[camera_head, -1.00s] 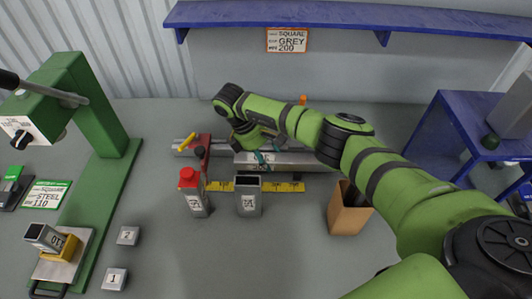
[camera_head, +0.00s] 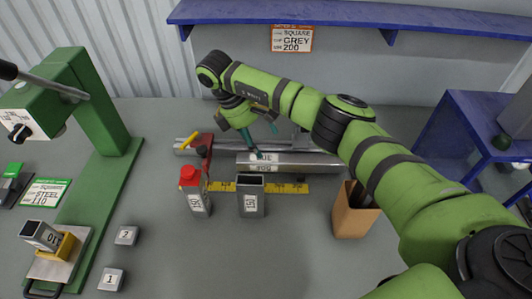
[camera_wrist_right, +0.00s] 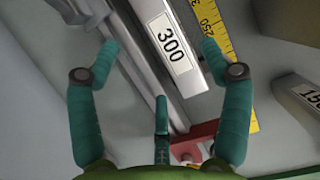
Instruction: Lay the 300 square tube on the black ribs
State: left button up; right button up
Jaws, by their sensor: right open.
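The 300 square tube (camera_head: 305,163) is a long grey metal tube with white labels, lying level at the back of the bench. In the right wrist view it runs diagonally, with its 300 label (camera_wrist_right: 171,43) facing up. My right gripper (camera_head: 262,138) is above the tube near its left part. In the wrist view the teal fingers of the right gripper (camera_wrist_right: 160,78) are spread wide and hold nothing. I cannot clearly make out the black ribs, so I cannot tell whether the tube rests on them. My left gripper is out of view.
A yellow ruler (camera_head: 288,188) runs in front. A cardboard box (camera_head: 352,218) stands right. The front middle is clear.

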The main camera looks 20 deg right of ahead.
jog(key=shift+v, duration=2.2)
